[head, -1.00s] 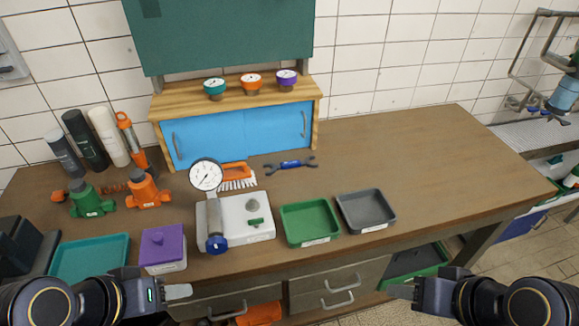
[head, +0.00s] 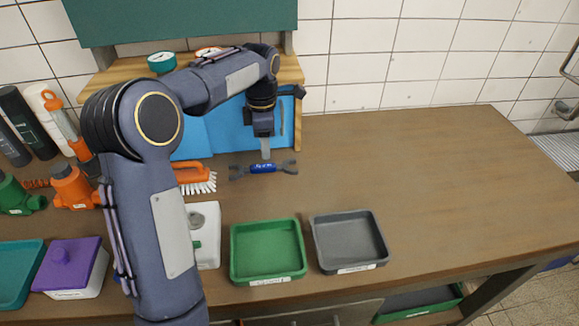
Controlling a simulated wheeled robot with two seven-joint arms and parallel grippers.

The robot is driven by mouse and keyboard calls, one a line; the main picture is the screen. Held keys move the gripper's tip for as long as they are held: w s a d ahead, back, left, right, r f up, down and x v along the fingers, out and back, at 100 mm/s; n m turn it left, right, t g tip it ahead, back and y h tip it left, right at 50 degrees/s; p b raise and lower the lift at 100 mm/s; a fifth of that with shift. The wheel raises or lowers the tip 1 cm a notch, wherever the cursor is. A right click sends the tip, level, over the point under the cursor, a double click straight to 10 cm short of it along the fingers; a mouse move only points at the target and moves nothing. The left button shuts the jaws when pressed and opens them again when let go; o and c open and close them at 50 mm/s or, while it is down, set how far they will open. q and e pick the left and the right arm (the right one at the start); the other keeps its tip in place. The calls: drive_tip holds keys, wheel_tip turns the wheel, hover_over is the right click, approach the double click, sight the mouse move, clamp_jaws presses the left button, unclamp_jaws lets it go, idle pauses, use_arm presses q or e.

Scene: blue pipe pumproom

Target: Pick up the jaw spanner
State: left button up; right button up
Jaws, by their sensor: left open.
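The jaw spanner (head: 264,168) lies flat on the wooden bench, in front of the blue cabinet. It has a blue middle and dark open jaws at both ends. My left gripper (head: 266,152) points down just above and behind the spanner's blue middle. It is open, with its fingers lined up one behind the other in this view, and nothing shows between them. I cannot tell whether the fingertips touch the spanner. My right gripper is out of the picture.
An orange brush (head: 193,177) lies left of the spanner. A green tray (head: 267,276) and a grey tray (head: 352,263) stand nearer the front edge. The blue cabinet (head: 222,133) stands close behind the gripper. The right of the bench is clear.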

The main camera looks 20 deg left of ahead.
sight(270, 165)
use_arm(q)
drive_tip(key=f, duration=0.5)
drive_tip(key=w+f, duration=0.1)
drive_tip(key=f, duration=0.1)
drive_tip(key=shift+d+f, duration=0.3)
drive_tip(key=shift+f, duration=0.1)
clamp_jaws()
